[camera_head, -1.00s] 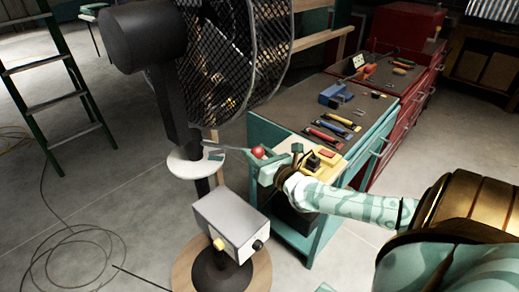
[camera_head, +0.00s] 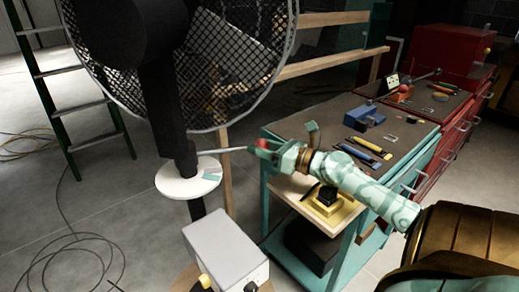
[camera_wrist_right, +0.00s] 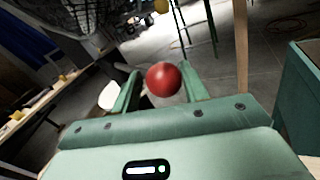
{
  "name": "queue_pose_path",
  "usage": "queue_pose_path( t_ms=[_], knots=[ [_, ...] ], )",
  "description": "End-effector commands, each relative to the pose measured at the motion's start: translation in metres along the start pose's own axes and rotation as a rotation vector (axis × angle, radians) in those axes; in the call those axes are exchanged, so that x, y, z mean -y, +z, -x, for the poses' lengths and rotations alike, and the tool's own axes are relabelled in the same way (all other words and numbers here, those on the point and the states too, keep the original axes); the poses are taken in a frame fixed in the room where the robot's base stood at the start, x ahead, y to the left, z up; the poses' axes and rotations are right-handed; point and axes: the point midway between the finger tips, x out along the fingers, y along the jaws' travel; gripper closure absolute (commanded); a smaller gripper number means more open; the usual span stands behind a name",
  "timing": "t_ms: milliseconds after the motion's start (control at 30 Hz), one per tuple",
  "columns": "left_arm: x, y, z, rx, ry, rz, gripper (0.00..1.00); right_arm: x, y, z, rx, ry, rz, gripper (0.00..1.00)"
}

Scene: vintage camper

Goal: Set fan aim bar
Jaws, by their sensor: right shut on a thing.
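The fan's aim bar (camera_head: 232,150) is a thin metal rod running right from the black fan post (camera_head: 165,105), just above a white disc (camera_head: 172,187). A teal patch (camera_head: 212,177) marks the disc's right side. The bar's red ball knob (camera_head: 262,144) is at its right end. My right gripper (camera_head: 268,150) is shut on this knob. In the right wrist view, the red knob (camera_wrist_right: 164,79) sits between the two green fingers of my right gripper (camera_wrist_right: 161,88). The fan's round grille (camera_head: 235,60) is behind the black motor housing. My left gripper is not in view.
A grey box (camera_head: 222,245) with knobs stands low by the fan post. A green ladder (camera_head: 50,90) and cable on the floor are left.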

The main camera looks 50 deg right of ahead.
Motion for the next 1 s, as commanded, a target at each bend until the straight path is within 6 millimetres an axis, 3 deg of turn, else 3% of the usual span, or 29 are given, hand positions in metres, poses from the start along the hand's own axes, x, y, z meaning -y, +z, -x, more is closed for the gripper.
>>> queue_pose_path(
  t_ms=[367, 400, 433, 867, 1000],
  knots=[
    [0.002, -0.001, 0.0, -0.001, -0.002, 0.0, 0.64, -0.003, 0.0, -0.001, 0.0, 0.009, 0.001, 0.97],
    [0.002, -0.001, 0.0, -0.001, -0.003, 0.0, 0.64, -0.003, 0.0, -0.001, 0.0, 0.01, 0.001, 0.48],
    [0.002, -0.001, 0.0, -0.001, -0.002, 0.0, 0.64, -0.003, 0.0, -0.001, 0.0, 0.009, 0.001, 0.43],
    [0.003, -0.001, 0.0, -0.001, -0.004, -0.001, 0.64, -0.001, 0.0, 0.001, -0.001, 0.005, 0.0, 0.43],
    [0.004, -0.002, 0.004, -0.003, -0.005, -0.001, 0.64, -0.001, 0.0, 0.015, -0.002, 0.003, -0.002, 0.43]
  ],
)
